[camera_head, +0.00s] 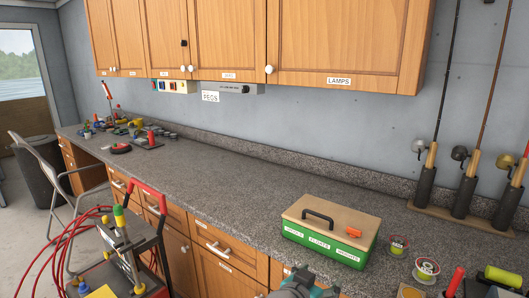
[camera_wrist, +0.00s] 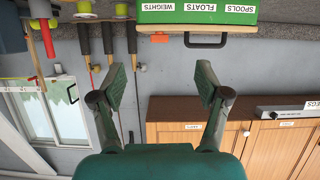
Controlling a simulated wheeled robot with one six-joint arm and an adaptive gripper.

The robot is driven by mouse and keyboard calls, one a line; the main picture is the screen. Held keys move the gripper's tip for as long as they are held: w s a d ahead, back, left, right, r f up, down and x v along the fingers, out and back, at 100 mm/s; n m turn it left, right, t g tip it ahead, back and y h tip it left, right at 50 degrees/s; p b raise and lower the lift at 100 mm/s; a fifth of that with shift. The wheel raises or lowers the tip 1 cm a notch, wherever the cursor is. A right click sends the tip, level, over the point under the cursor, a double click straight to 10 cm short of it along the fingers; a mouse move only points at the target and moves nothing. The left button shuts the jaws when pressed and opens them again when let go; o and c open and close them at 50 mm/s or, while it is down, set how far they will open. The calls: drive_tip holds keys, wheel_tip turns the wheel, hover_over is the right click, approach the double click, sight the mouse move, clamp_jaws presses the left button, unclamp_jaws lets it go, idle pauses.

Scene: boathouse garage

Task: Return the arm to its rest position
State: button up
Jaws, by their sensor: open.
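My gripper (camera_wrist: 162,85) shows in the wrist view with its two dark green fingers spread wide apart. Nothing is between the fingers. The wrist view is upside down, with the counter at the top and the cupboards at the bottom. In the head view, a teal and dark piece that looks like my arm's end (camera_head: 302,284) shows at the bottom edge, in front of the counter's front edge; most of the arm is out of frame. A green box (camera_head: 325,244) with a wooden lid and black handle stands closed on the counter, apart from my gripper.
The long grey counter (camera_head: 215,185) is clear in the middle. Fishing rods in a rack (camera_head: 462,197), spools (camera_head: 427,268) and small items stand at the right. Wall cupboards (camera_head: 335,45) overhang the counter. A red-framed cart (camera_head: 118,255) with hoses stands at lower left.

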drive_tip(key=s+d+f+n+t+y, duration=0.1)
drive_tip(key=s+d+f+n+y, duration=0.2)
drive_tip(key=s+f, duration=0.7)
drive_tip(key=s+d+f+n+t+y, duration=0.1)
drive_tip(key=s+d+f+n+y, duration=0.15)
drive_tip(key=s+f+n, duration=0.75)
drive_tip(key=s+r+m+t+y, duration=0.1)
drive_tip(key=s+m, duration=0.2)
drive_tip(key=s, duration=0.9)
drive_tip(key=s+d+r+m+y, duration=0.1)
drive_tip(key=s+r+m, duration=0.1)
drive_tip(key=s, duration=1)
drive_tip(key=shift+s+m+t, duration=0.35)
drive_tip(key=shift+m+t, duration=0.05)
drive_tip(key=shift+m, duration=0.1)
drive_tip(key=shift+y, duration=0.25)
